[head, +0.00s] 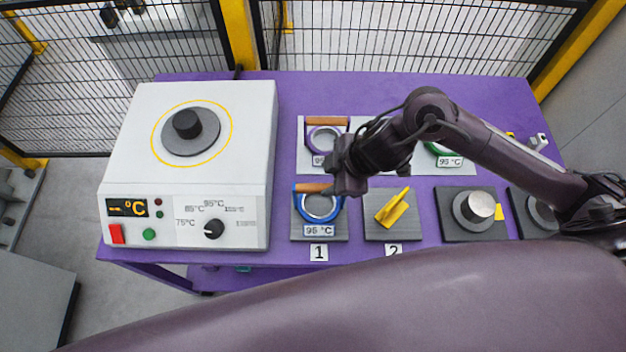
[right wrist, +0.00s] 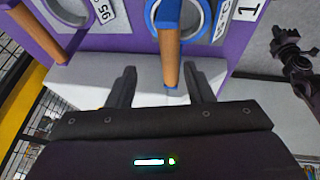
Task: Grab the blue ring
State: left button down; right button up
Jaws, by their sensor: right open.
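The blue ring (head: 334,211) lies on the grey plate above label 1, with an orange-brown handle (head: 308,188) on its far side. In the right wrist view the blue ring (right wrist: 154,14) is at the top, and its handle (right wrist: 169,50) runs down toward the gap between my fingers. My right gripper (head: 341,181) is open just above and beside the handle; the right wrist view shows its two fingers (right wrist: 160,88) apart, one on each side of the handle's end. Contact cannot be told. A dark gripper, apparently my left one (right wrist: 290,52), shows at the right of that view.
A white heater (head: 190,185) with a round plate stands at the left. A purple ring (head: 312,140) lies behind the blue one, and a green ring (head: 431,148) is farther right. A yellow piece (head: 393,208) and a metal cylinder (head: 476,207) sit on front plates. A mesh fence stands behind.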

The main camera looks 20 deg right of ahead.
aim_at(325, 186)
jog(key=shift+d+f, duration=0.15)
jog(key=shift+d, duration=0.3)
jog(key=shift+s+a+f, duration=0.1)
jog(key=shift+s+f, duration=0.1)
jog(key=shift+f, duration=0.05)
jog(key=shift+s+a+f, duration=0.1)
jog(key=shift+a+f, duration=0.25)
jog(key=shift+f, duration=0.25)
jog(key=shift+a+f, duration=0.35)
jog(key=shift+f, duration=0.2)
jog(key=x, duration=0.3)
jog(key=shift+a+f, duration=0.15)
jog(key=shift+f, duration=0.35)
pick_arm(q)
jog(key=shift+s, duration=0.65)
pick_arm(e)
grip_shut()
jog(key=shift+w+r, duration=0.1)
jog(key=shift+w, duration=0.15)
